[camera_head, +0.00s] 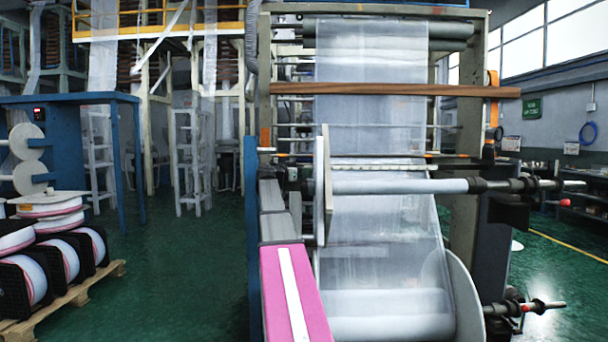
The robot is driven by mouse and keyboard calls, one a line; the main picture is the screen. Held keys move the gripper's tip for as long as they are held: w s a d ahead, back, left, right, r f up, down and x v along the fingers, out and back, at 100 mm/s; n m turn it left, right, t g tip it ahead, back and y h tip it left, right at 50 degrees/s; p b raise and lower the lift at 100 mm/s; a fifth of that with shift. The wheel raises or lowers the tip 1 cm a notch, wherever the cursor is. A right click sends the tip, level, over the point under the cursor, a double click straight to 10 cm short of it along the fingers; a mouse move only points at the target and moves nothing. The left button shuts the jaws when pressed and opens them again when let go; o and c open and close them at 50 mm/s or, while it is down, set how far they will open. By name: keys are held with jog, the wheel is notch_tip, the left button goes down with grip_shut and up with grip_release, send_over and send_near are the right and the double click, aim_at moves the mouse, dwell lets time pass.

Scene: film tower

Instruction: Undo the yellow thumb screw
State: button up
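I cannot make out a yellow thumb screw; if it is in view, it is too small or hidden. The film winding machine (472,200) stands in the middle and right of the head view, with clear film (370,110) running down its front. An upper roller shaft (520,185) and a lower shaft (525,307) stick out to the right with bare metal ends. Small orange parts show on the frame at the left (265,137) and right (493,85). My gripper is not in view.
A pink block with a white strip (270,285) stands close in front, at the machine's left. A pallet (75,300) of film rolls is at far left, near a blue frame (70,99). Green floor (180,270) between them is clear.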

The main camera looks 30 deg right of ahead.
jog(key=shift+s+t, duration=0.1)
jog(key=shift+t, duration=0.2)
jog(key=shift+n+t, duration=0.9)
jog(key=shift+t, duration=0.2)
jog(key=shift+n+t+y, duration=0.4)
jog(key=shift+n+t, duration=0.3)
jog(key=shift+t, duration=0.4)
jog(key=o, duration=0.9)
jog(key=v, duration=1)
jog(key=shift+a, duration=0.4)
